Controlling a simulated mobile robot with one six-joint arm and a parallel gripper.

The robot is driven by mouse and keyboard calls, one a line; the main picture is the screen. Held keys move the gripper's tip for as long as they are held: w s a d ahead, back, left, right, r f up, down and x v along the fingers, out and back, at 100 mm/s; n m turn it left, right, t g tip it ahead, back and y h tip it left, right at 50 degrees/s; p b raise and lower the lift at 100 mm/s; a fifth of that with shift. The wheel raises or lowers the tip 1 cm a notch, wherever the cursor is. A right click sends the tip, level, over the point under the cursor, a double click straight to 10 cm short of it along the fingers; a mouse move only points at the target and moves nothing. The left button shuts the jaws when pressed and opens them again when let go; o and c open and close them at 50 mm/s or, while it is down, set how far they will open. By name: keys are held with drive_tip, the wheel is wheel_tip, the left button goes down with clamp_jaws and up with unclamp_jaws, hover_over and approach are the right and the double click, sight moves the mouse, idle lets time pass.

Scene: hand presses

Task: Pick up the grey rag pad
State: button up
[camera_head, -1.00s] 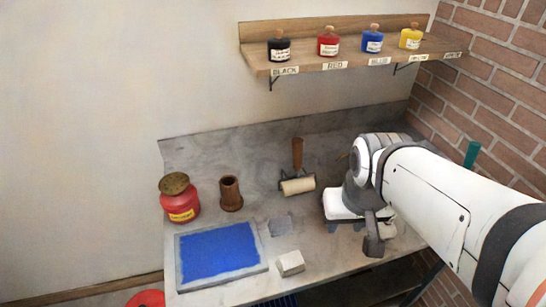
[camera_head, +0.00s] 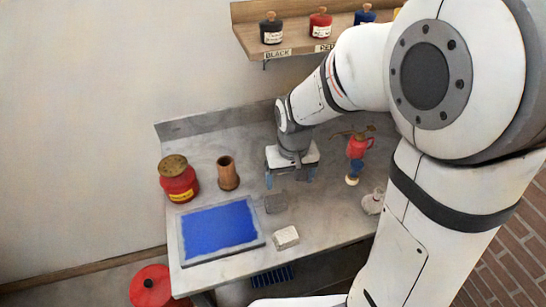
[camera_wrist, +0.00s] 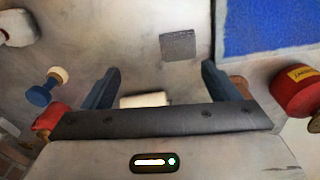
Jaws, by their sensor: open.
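The grey rag pad (camera_head: 276,203) lies flat on the worktop, just right of the blue inked slab. In the wrist view the pad (camera_wrist: 178,45) lies beyond my fingertips, between their lines and right of the middle. My gripper (camera_head: 290,179) hangs over the worktop, behind and slightly right of the pad. It is open and apart from the pad; the wrist view shows my gripper (camera_wrist: 160,70) with nothing held between its fingers.
The blue slab (camera_head: 218,230), a pale block (camera_head: 286,237), a brown cup (camera_head: 228,174) and a red can (camera_head: 179,181) stand nearby. A white roller (camera_wrist: 146,99) shows between my fingers.

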sight(276, 199)
drive_tip(key=shift+n+g, duration=0.3)
drive_tip(key=a+f, duration=0.1)
drive_tip(key=w+a+f, duration=0.1)
drive_tip(key=shift+w+a+f+p, duration=0.25)
drive_tip(key=shift+a+f+p, duration=0.1)
drive_tip(key=shift+a+f, duration=0.15)
drive_tip(key=shift+f, duration=0.2)
wheel_tip(276, 199, down, 8)
drive_tip(key=shift+s+a+r+p, duration=0.1)
drive_tip(key=shift+s+r+p, duration=0.1)
drive_tip(key=shift+p, duration=0.4)
drive_tip(key=c, duration=1.1)
